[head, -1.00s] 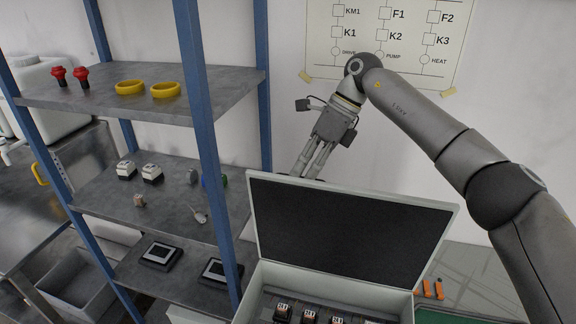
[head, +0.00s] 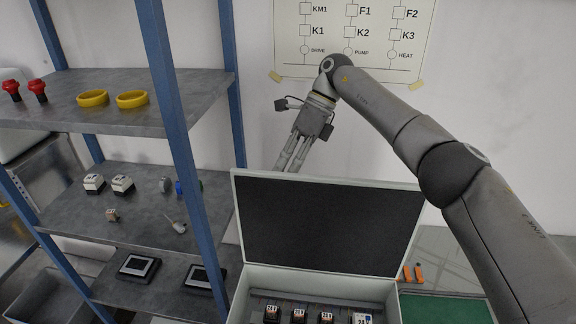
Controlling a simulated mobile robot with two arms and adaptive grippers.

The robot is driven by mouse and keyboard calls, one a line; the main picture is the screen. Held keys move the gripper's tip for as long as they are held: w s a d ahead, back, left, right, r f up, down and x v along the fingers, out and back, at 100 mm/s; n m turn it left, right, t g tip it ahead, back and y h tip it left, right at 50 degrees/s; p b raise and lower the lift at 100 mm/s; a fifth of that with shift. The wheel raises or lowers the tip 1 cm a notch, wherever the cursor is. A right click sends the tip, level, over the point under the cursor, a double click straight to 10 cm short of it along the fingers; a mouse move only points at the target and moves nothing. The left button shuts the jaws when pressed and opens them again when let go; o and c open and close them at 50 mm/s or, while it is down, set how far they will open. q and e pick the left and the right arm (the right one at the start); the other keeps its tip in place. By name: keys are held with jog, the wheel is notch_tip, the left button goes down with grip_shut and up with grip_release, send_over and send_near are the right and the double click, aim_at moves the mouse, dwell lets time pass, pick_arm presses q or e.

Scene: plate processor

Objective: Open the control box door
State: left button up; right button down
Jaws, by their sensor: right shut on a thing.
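The control box (head: 392,303) stands at the bottom centre of the head view. Its door (head: 325,225) is raised, its dark inner face towards me, and several small relay-like parts (head: 299,312) show inside. My right gripper (head: 289,163) is behind the door's upper left edge, pointing down. Its fingers are close together, and their tips are near or behind the door's top edge. What they grip is hidden by the door. My left gripper is not in the head view.
A blue-posted shelf (head: 190,112) stands close on the left, holding yellow rings (head: 132,99), red buttons (head: 37,90) and dark-screened devices (head: 139,265). Orange-handled tools (head: 413,273) and a green mat (head: 445,309) lie right of the box. A wall diagram (head: 352,40) hangs behind.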

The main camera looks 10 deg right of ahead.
jog(key=c, duration=1.8)
grip_release()
jog(key=shift+s+f, duration=0.1)
jog(key=shift+f, duration=0.8)
jog(key=shift+o, duration=1.3)
jog(key=shift+w, duration=0.5)
notch_tip(320, 180, up, 10)
jog(key=shift+c, duration=0.4)
